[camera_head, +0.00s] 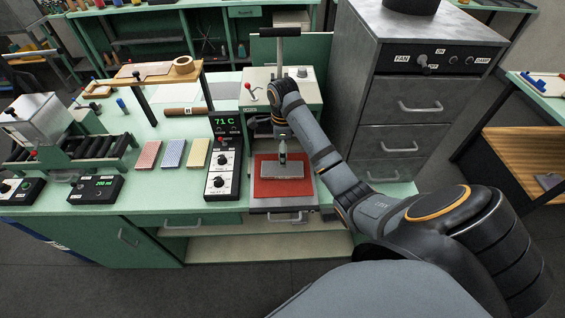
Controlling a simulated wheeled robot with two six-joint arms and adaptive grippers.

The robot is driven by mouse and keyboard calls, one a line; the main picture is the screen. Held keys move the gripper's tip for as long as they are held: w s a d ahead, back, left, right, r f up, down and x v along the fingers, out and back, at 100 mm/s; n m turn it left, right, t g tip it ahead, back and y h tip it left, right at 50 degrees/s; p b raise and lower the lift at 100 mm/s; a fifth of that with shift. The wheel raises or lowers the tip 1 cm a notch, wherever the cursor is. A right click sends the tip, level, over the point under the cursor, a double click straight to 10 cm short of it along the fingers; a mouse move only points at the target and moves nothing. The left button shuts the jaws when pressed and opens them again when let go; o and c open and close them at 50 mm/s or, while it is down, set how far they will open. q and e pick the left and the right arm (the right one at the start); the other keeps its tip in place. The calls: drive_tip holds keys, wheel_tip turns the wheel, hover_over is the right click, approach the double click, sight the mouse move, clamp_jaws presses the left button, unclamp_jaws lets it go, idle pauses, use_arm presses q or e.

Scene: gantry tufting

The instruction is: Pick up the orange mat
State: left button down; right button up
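The orange mat (262,188), red-orange and square, lies flat on the pull-out tray at the front of the white press machine. A grey rectangular block (270,181) rests over its middle, so part of the mat is hidden; its edges show around the block. My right arm comes in from the right, and its gripper (283,157) points down just above the block. The fingers are small and dark, so I cannot tell whether they are open or whether they touch the block. My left gripper is not in view.
A control box reading 71 C (222,172) stands just left of the mat. Red, blue and yellow patterned pads (173,153) lie farther left. A grey drawer cabinet (408,105) stands close on the right. The press (257,84) with its T-handle rises behind.

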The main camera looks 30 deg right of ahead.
drive_tip(key=f, duration=0.1)
drive_tip(key=f+b, duration=0.1)
drive_tip(key=shift+w+f, duration=0.2)
drive_tip(key=shift+f, duration=0.2)
drive_tip(key=shift+w+f+b, duration=0.2)
drive_tip(key=shift+f+b, duration=0.1)
drive_tip(key=shift+s+f+b, duration=0.2)
drive_tip(key=shift+f+b, duration=0.2)
drive_tip(key=shift+b, duration=0.1)
drive_tip(key=shift+s+f+b, duration=0.1)
drive_tip(key=shift+f+b, duration=0.45)
drive_tip(key=shift+f, duration=0.15)
wheel_tip(320, 180, down, 2)
drive_tip(key=shift+f+p, duration=0.1)
drive_tip(key=shift+p, duration=0.3)
drive_tip(key=shift+w+f, duration=0.2)
drive_tip(key=shift+s+r, duration=0.1)
drive_tip(key=shift+s, duration=0.05)
drive_tip(key=c, duration=0.3)
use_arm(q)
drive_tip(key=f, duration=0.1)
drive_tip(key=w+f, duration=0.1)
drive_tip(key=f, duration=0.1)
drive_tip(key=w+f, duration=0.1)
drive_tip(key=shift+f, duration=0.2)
use_arm(e)
drive_tip(key=c, duration=0.9)
